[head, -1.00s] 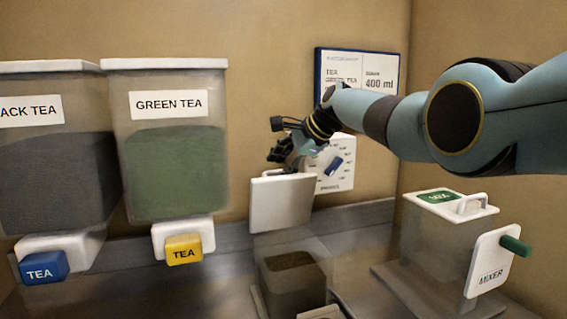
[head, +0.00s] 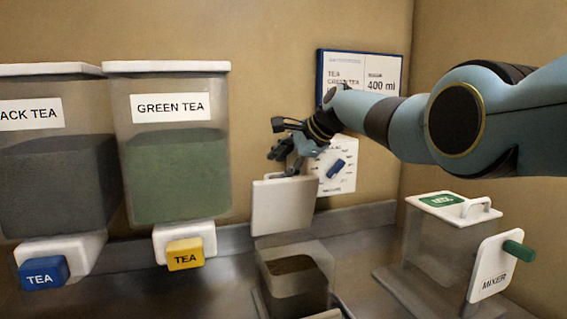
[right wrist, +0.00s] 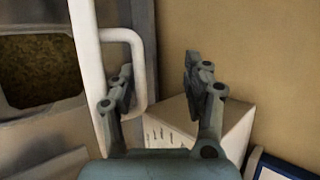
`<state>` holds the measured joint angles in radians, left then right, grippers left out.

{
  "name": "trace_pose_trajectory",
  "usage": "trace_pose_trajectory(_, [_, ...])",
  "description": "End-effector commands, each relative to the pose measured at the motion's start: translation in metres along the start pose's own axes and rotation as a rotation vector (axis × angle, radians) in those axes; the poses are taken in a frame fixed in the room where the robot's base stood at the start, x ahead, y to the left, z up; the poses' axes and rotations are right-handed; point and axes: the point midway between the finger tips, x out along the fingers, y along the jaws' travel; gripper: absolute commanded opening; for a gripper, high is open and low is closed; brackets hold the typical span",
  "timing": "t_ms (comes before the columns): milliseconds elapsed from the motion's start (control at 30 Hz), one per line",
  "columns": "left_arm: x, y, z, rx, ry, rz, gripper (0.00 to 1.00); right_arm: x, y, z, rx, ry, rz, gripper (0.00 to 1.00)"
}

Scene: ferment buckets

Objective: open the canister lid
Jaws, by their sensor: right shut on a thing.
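The canister (head: 292,262) is a clear box with brown contents, standing open at the lower middle of the head view. Its white lid (head: 283,207) stands upright at the canister's back edge. My right gripper (head: 292,170) is at the top of the raised lid, shut on its white handle. In the right wrist view the lid (right wrist: 86,60) shows edge-on, with its handle (right wrist: 138,62) by the left finger of my right gripper (right wrist: 157,80). The canister's open mouth and brown contents (right wrist: 38,72) show at left there. My left gripper is not in view.
Black tea (head: 55,185) and green tea (head: 175,175) dispensers hang at left, with blue and yellow knobs. A clear mixer (head: 435,250) with a white handled lid and green knob stands at right. A dial panel (head: 340,172) and wall sign (head: 355,70) are behind my right gripper.

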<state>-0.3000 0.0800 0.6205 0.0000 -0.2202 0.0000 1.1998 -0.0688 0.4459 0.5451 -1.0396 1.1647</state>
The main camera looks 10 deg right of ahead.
Motion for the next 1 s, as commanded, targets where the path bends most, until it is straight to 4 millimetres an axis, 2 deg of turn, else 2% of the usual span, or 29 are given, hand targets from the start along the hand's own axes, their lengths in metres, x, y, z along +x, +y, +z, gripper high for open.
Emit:
trace_pose_trajectory(33, [-0.007, -0.001, -0.001, 0.0, 0.0, 0.0, 0.4, -0.004, -0.002, -0.001, 0.003, 0.002, 0.0, 0.24])
trace_pose_trajectory(367, [-0.034, -0.003, -0.004, 0.0, 0.001, 0.0, 0.4, -0.032, -0.025, -0.003, -0.004, 0.007, -0.018, 0.27])
trace_pose_trajectory(567, [-0.05, -0.004, -0.006, 0.0, 0.002, 0.0, 0.4, -0.047, -0.036, -0.005, -0.005, 0.011, -0.023, 0.4])
trace_pose_trajectory(600, [-0.053, -0.004, -0.006, 0.0, 0.002, 0.0, 0.4, -0.05, -0.038, -0.006, -0.004, 0.011, -0.022, 0.26])
trace_pose_trajectory(633, [-0.055, -0.005, -0.007, 0.0, 0.002, -0.001, 0.4, -0.051, -0.038, -0.006, -0.004, 0.011, -0.021, 0.21])
trace_pose_trajectory(1000, [-0.078, -0.005, -0.006, -0.001, -0.002, 0.001, 0.4, -0.07, -0.047, -0.006, -0.002, 0.004, -0.01, 0.21])
